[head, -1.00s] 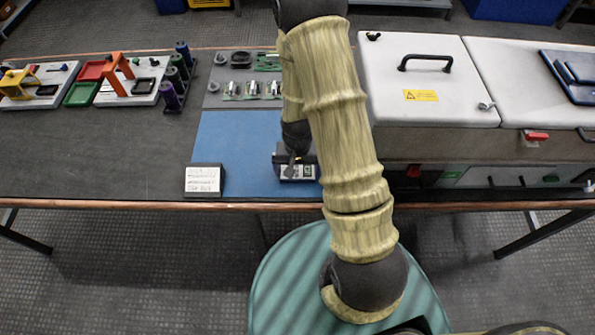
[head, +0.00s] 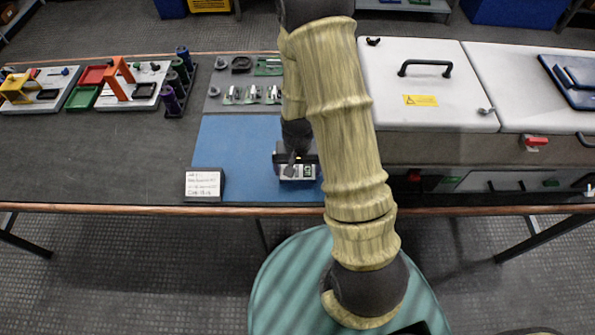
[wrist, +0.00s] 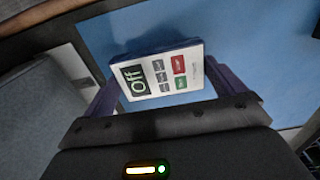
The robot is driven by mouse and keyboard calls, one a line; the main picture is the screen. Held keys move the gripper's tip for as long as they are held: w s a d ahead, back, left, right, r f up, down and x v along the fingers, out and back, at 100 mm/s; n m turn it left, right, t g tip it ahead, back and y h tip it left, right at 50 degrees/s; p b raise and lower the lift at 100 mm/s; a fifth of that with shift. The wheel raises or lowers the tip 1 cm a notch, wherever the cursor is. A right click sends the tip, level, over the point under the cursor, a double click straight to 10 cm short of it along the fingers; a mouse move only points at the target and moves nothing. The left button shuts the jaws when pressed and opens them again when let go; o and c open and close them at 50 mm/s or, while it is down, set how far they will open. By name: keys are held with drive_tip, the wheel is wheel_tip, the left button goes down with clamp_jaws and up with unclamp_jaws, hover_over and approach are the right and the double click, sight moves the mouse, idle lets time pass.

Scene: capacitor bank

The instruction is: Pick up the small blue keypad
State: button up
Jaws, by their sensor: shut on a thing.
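The small blue keypad (wrist: 160,76) shows in the wrist view with a pale face, a dark display reading "Off", and several grey, red and green buttons. Its blue edge shows along the far side. My gripper (wrist: 163,84) is shut on the keypad, one purple finger at each side of it. In the head view the keypad (head: 298,172) is at the lower part of the blue mat (head: 238,150), with my gripper (head: 297,160) over it. My arm hides part of this area. I cannot tell whether the keypad touches the mat.
A white label block (head: 204,184) stands left of the keypad near the table's front edge. A large white-lidded cabinet (head: 425,85) stands to the right. Small parts on a grey mat (head: 217,98) lie behind. The dark tabletop (head: 90,155) at left is clear.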

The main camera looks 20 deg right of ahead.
sight(298, 170)
wheel_tip(298, 170, up, 8)
drive_tip(key=shift+f, duration=0.2)
idle(0.5)
drive_tip(key=w+f+n, duration=0.1)
drive_tip(key=w+f, duration=0.1)
drive_tip(key=w, duration=0.1)
drive_tip(key=w+f+n, duration=0.1)
drive_tip(key=w+f, duration=0.2)
drive_tip(key=w, duration=0.1)
drive_tip(key=w+f+n, duration=0.1)
drive_tip(key=w+f, duration=0.2)
drive_tip(key=w, duration=0.1)
drive_tip(key=shift+a+n, duration=0.2)
drive_tip(key=shift+n, duration=0.1)
drive_tip(key=shift+w, duration=0.1)
